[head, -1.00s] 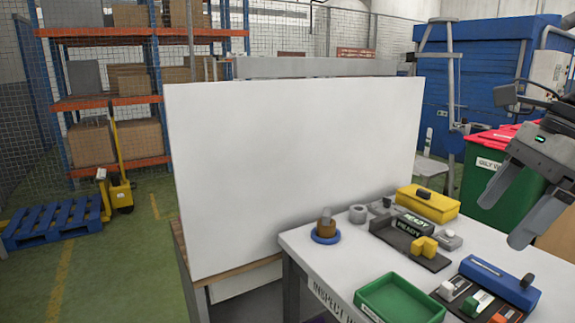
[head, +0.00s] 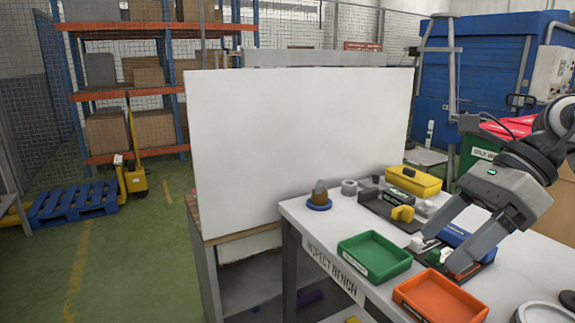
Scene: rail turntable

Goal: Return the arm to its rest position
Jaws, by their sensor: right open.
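My right gripper (head: 436,250) comes in from the right in the head view. My left gripper is not in view.
A green tray (head: 374,257) sits at the bench's front edge. Behind are a yellow case (head: 414,180), a dark fixture with a yellow block (head: 402,213), and a brown piece on a blue ring (head: 319,198). A tall white panel (head: 300,140) stands at the bench's left.

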